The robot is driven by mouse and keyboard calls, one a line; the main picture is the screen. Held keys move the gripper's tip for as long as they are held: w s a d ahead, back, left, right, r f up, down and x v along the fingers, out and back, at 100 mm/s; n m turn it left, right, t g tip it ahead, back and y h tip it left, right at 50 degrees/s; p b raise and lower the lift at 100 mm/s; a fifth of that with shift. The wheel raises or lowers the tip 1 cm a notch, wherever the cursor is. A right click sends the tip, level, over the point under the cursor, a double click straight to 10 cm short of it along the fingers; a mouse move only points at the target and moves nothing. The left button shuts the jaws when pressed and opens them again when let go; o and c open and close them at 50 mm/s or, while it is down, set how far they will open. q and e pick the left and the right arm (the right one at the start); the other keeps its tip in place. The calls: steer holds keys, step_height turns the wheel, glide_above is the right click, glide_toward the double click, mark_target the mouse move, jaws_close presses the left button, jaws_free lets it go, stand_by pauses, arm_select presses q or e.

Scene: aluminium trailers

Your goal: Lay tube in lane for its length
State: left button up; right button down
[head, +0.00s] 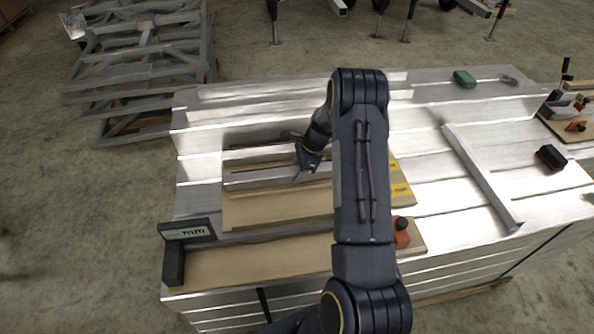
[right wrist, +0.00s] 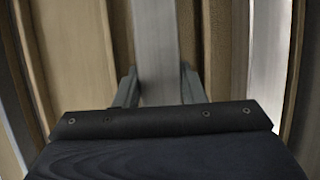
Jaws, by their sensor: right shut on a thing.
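A silver square tube (head: 262,179) lies lengthwise along the wooden lane board (head: 275,208), between wooden strips. My right gripper (head: 308,172) is over the tube, and my forearm hides the board's right-middle part. In the right wrist view, the two fingers of my right gripper (right wrist: 160,88) are shut on the tube (right wrist: 156,45), one on each side. Wooden strips (right wrist: 75,55) run alongside it. Whether the tube touches the lane floor, and where its right end lies, I cannot tell. My left gripper is not in view.
A dark display unit (head: 187,231) stands at the front left, beside a lower board (head: 265,262). An orange stop with a black knob (head: 402,235) is at that board's right. Another silver bar (head: 480,175) lies to the right. A green object (head: 464,79) and a black block (head: 550,157) rest on the metal tabletop.

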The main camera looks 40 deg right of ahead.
steer(key=shift+r, duration=0.15)
steer(key=c, duration=0.9)
jaws_free()
